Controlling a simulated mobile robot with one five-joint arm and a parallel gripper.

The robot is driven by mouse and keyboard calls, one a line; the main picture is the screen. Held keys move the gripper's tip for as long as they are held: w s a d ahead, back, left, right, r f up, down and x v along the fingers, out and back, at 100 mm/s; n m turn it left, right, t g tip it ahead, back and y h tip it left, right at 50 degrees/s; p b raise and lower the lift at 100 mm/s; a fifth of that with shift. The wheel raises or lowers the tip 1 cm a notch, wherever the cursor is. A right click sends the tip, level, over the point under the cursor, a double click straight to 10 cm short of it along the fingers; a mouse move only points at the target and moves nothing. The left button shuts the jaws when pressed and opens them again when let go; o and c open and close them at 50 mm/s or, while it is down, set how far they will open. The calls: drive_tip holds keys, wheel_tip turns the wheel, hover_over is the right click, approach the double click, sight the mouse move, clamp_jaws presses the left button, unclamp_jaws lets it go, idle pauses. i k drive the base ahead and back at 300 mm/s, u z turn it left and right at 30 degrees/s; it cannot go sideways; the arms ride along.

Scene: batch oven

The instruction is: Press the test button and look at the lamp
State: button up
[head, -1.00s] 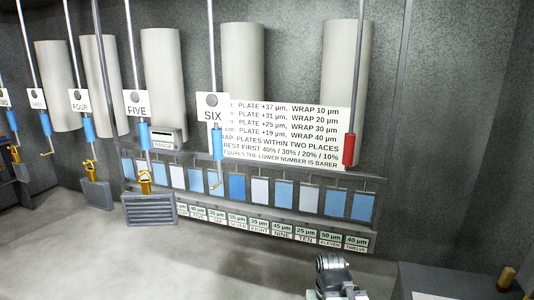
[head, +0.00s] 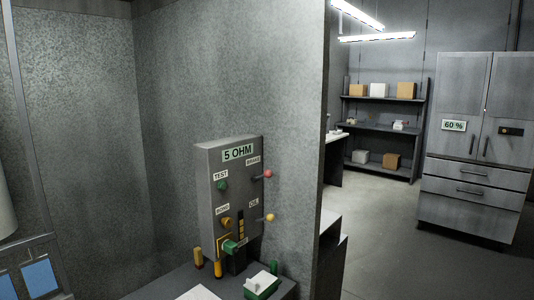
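A grey box (head: 209,165) with a "5 OHM" plate stands upright on a bench against the wall. The test button (head: 222,185) is a green knob below the "TEST" label on the box's left face. A yellow-orange knob (head: 226,222) sits below it under another label, too small to read surely. A red round piece (head: 268,174) and a yellow one (head: 270,217) stick out at the box's right side. I cannot tell which piece is the lamp, or whether any is lit. My gripper is not in the head view.
Below the box, a bench top (head: 160,286) holds yellow and green cylinders and a green box with a white top (head: 261,284). A wall edge stands right of it. Beyond are shelves (head: 385,128) with boxes, a grey cabinet (head: 470,150) marked "60 %" and open floor (head: 385,230).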

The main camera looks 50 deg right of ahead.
sight(222, 185)
drive_tip(key=z, duration=1.4)
